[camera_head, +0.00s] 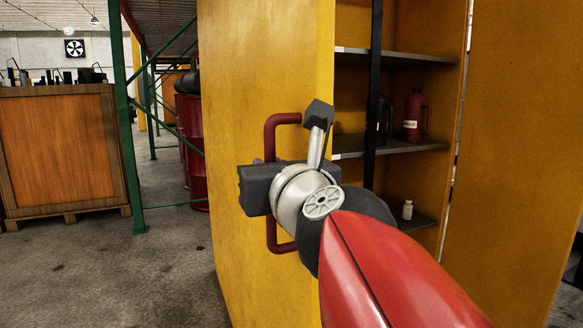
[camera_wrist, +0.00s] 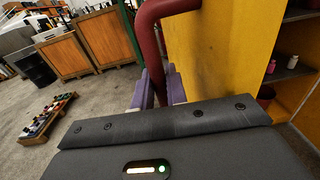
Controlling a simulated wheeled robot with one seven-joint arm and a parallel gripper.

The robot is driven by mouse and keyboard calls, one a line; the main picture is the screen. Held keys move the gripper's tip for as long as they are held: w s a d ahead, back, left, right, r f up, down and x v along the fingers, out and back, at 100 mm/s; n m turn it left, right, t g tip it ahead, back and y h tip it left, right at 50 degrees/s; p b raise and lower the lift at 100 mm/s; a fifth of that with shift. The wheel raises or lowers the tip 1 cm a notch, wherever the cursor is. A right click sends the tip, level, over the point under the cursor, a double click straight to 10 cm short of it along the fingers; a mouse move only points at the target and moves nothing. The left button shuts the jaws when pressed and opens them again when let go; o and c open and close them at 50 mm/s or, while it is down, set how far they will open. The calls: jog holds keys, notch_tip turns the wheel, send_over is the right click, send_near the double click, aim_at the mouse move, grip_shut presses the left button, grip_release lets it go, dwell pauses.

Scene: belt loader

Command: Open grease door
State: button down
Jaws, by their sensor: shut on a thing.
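A yellow cabinet door (camera_head: 265,70) with a dark red bar handle (camera_head: 271,132) stands swung open at the centre of the head view. In the wrist view the handle (camera_wrist: 150,38) runs down between the two purple fingers of my gripper (camera_wrist: 158,90), beside the yellow door panel (camera_wrist: 215,50). My gripper is shut on the handle. The wrist and gripper body hide the handle's middle in the head view, and the fingertips are hidden there. No label on the door is readable.
Cabinet shelves (camera_head: 400,58) hold a red flask (camera_head: 415,115), a dark flask and a small white bottle (camera_head: 407,210). A second yellow panel (camera_head: 520,130) stands at right. A green rack post (camera_head: 128,120), red drums (camera_head: 190,130) and a wooden crate (camera_head: 60,145) stand left, with clear floor between.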

jog(key=shift+r, duration=0.2)
jog(key=c, duration=1.5)
grip_release()
jog(key=shift+w+f, duration=0.15)
jog(key=shift+o, duration=0.2)
jog(key=v, duration=0.8)
